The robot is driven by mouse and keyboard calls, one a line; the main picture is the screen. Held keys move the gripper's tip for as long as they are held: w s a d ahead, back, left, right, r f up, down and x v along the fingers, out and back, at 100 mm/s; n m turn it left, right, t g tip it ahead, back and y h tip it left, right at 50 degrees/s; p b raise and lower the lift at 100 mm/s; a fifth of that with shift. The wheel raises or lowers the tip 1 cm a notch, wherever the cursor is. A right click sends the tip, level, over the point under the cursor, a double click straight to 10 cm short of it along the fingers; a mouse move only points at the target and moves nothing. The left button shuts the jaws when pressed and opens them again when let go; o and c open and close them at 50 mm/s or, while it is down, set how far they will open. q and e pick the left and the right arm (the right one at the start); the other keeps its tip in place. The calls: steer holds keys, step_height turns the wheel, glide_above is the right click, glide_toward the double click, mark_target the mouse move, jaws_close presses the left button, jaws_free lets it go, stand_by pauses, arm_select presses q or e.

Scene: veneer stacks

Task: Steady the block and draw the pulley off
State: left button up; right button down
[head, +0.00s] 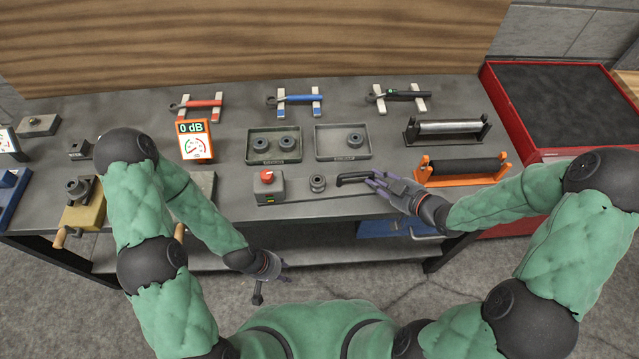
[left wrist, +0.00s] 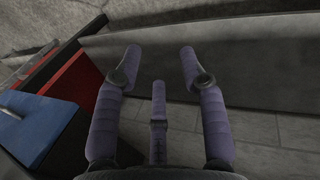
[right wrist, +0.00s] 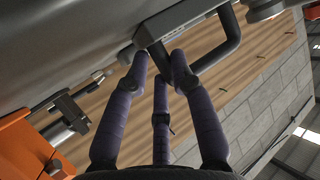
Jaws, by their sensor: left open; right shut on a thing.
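My right gripper (head: 372,180) is shut on the black handle (head: 352,178) at the front edge of the bench. The right wrist view shows the dark handle (right wrist: 228,45) at its fingertips (right wrist: 160,65). My left gripper (head: 259,290) is open and empty, low in front of the bench; its spread fingers show in the left wrist view (left wrist: 160,65). A small dark pulley (head: 317,183) sits on a grey plate between the handle and a red-button box (head: 269,185). A yellow block (head: 82,214) with a dark round part (head: 78,189) on it stands at the left.
A green tray (head: 274,159) holds two pulleys and a grey tray (head: 343,155) holds one. Rollers stand in a black stand and an orange stand (head: 462,180) at right. A gauge sign (head: 193,141) reads 0 dB. Wrenches lie on racks behind. A red cabinet (head: 492,92) stands right.

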arm_select(q)
steer(key=shift+o, duration=1)
steer(key=shift+r, duration=0.1)
step_height(320, 180, up, 32)
steer(key=m+y, duration=0.4)
steer(key=m, duration=0.7)
glide_above(317, 180)
steer(key=shift+s+f, duration=0.2)
steer(key=shift+f, duration=2)
steer(key=shift+s+f, duration=0.2)
steer(key=shift+f, duration=2)
jaws_close()
